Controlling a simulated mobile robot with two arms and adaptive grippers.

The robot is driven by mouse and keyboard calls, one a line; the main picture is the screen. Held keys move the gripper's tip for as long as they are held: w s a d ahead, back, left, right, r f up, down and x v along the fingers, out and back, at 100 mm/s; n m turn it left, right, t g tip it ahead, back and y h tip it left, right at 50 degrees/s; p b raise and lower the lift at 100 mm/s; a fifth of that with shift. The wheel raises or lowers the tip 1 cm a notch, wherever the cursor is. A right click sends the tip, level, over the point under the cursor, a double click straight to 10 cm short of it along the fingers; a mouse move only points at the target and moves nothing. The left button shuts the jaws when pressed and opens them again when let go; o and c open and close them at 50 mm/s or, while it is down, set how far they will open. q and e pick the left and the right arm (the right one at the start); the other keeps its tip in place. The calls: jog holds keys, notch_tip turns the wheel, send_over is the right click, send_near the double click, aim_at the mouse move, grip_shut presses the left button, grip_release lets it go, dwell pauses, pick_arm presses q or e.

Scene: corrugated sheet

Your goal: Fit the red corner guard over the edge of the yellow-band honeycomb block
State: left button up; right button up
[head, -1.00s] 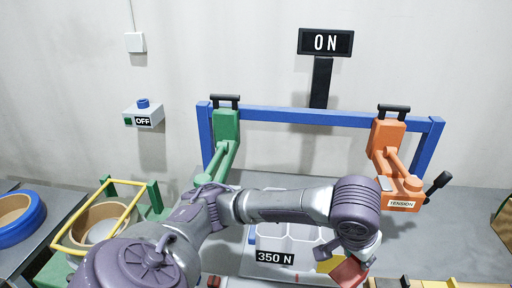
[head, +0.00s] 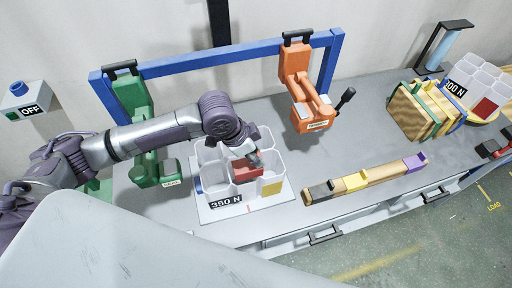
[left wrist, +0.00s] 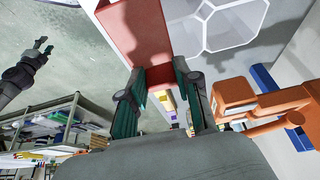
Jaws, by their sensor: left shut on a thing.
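The white honeycomb block (head: 211,172) stands on a pale board with a 350 N label, below the blue frame. Its yellow band (head: 271,187) shows at the front right. My left gripper (head: 252,157) is shut on the red corner guard (head: 247,171), which appears over the block's cells, left of the yellow band. In the left wrist view, the guard (left wrist: 135,38) sits between the fingertips, beside the white cells (left wrist: 232,22). I cannot tell whether it touches the block. My right gripper (left wrist: 43,47) shows small at the left of the wrist view, its fingers apart and empty.
A green clamp (head: 135,97) and an orange tension clamp (head: 300,85) hang on the blue frame (head: 226,55). A wooden bar with coloured blocks (head: 370,180) lies to the right. Wooden boards (head: 415,110) and another honeycomb block (head: 482,85) stand farther right.

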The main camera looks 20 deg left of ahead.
pick_arm(q)
jog(key=shift+r, duration=0.1)
jog(key=shift+w+d+p, duration=0.1)
jog(key=shift+w+p, duration=0.05)
jog(key=shift+p, duration=0.55)
notch_tip(320, 180, down, 2)
jog(key=shift+f+b, duration=0.1)
jog(key=shift+b, duration=0.55)
jog(key=shift+f+b, duration=0.35)
jog(key=shift+f, duration=0.3)
jog(key=shift+f+b, duration=0.9)
jog(key=shift+f, duration=1.3)
pick_arm(e)
jog(key=shift+w+a+f, duration=0.2)
jog(key=shift+f, duration=0.45)
jog(key=shift+w+a+f, duration=0.2)
jog(key=shift+f, duration=0.4)
jog(key=shift+w+a, duration=0.1)
jog(key=shift+a, duration=0.2)
pick_arm(q)
jog(key=shift+p, duration=0.45)
pick_arm(e)
jog(key=shift+r, duration=0.45)
